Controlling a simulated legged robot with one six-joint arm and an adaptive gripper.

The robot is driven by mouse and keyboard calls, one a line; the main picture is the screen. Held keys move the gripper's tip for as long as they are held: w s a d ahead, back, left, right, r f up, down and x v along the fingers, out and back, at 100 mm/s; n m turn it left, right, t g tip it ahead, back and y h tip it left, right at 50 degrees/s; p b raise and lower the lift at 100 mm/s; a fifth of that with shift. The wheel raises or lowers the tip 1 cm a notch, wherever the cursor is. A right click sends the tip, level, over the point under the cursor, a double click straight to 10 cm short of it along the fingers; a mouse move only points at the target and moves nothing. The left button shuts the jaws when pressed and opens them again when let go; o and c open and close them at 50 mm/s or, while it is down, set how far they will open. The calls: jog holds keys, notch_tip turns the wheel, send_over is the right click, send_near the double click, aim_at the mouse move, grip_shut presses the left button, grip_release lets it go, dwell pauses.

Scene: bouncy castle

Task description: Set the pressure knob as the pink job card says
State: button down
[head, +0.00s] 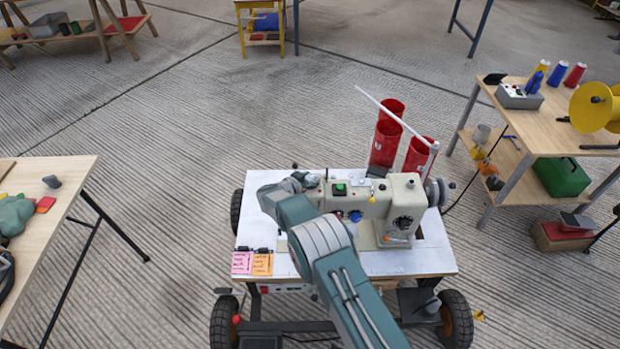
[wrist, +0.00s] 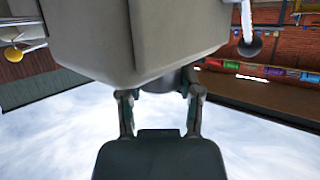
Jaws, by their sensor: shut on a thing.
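The pink job card (head: 242,263) lies at the front left of the white machine table, left of an orange card (head: 263,264). Its handwriting is too small to read. The cream sewing machine (head: 375,203) stands on the table. My gripper (head: 308,181) is at the left end of the machine's head. In the wrist view my gripper (wrist: 162,97) is shut on a dark round knob (wrist: 163,82) at the cream housing (wrist: 135,40). I cannot see a mark or scale on this knob. In the head view my arm and gripper hide it.
The machine also carries a blue knob (head: 355,216), a black dial (head: 403,222) and a green button (head: 340,189). Red cylinders (head: 386,143) and a white rod (head: 392,115) rise behind it. Wooden benches stand left and right (head: 545,110), with open floor between.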

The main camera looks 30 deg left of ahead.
jog(key=shift+a+m+h, duration=0.1)
jog(key=shift+m+h, duration=0.4)
jog(key=shift+h, duration=0.1)
jog(key=shift+g, duration=0.3)
jog(key=shift+c, duration=1.3)
grip_release()
jog(key=shift+a, duration=0.1)
jog(key=v, duration=1.1)
jog(key=shift+s+a, duration=0.2)
jog(key=shift+s, duration=0.25)
